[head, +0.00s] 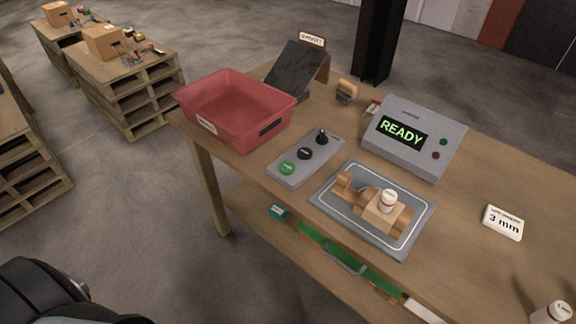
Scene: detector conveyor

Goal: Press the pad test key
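A grey key panel (325,145) lies on the wooden table. It carries a green button (287,168), a black button (305,153) and a black knob or lever (322,137). Their labels are too small to read, so I cannot tell which is the pad test key. A grey pad (328,199) with a white outline lies to the right of the panel. A brown wooden-looking object (352,192), a small box (381,217) and a white jar (388,201) rest on it. A grey console (440,135) behind shows "READY". Neither gripper is in view.
A red bin (222,135) stands left of the panel, with a dark sloped board (295,68) behind it. A "3 mm" block (503,222) lies at right; a white jar (551,312) is at the lower right. A dark post (379,40) rises behind the table.

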